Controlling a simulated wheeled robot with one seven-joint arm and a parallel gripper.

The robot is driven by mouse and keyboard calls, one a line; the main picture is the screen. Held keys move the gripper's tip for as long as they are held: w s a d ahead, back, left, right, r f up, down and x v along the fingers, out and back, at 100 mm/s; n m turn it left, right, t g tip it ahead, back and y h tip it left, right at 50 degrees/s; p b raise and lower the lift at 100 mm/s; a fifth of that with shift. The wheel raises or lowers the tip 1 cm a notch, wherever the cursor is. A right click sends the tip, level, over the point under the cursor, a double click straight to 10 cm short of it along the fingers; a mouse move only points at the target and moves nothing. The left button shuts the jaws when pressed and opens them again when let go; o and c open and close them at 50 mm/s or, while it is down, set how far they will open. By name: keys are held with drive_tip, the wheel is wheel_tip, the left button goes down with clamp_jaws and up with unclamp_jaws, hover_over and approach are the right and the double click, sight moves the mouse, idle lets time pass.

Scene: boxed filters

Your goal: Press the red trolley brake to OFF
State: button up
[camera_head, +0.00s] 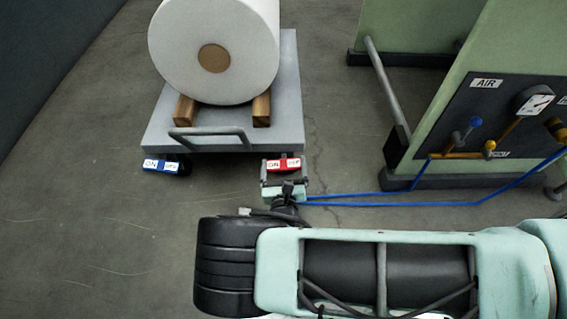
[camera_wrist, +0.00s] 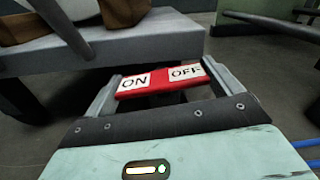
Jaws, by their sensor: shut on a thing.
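The red trolley brake (camera_head: 283,165) is a small pedal at the front right of the grey trolley (camera_head: 290,105), low under its edge. It carries a white ON label at its left and an OFF label at its right. In the wrist view the red brake (camera_wrist: 160,89) spans the space between my two fingers. My gripper (camera_head: 284,181) is at the brake, and in the wrist view my gripper (camera_wrist: 162,86) is shut on it, one finger at each end. The pedal's underside is hidden, and its tilt is hard to judge.
A blue brake (camera_head: 161,167) with ON and OFF labels sits at the trolley's front left. A large white roll (camera_head: 215,30) rests on wooden blocks on the trolley. A green machine with an AIR panel (camera_head: 486,84) stands right; blue hoses (camera_head: 440,204) run toward my gripper. Floor at left is clear.

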drive_tip(key=m+p, duration=0.1)
drive_tip(key=p, duration=0.1)
drive_tip(key=m+p, duration=0.1)
drive_tip(key=m, duration=0.1)
drive_tip(key=shift+d+r+p, duration=0.15)
drive_tip(key=shift+r+p, duration=0.1)
drive_tip(key=shift+p, duration=0.15)
drive_tip(key=shift+s+f+m+p, duration=0.1)
drive_tip(key=shift+f+m+p, duration=0.2)
drive_tip(key=shift+m+p, duration=0.4)
drive_tip(key=o, duration=0.7)
drive_tip(key=shift+s, duration=0.1)
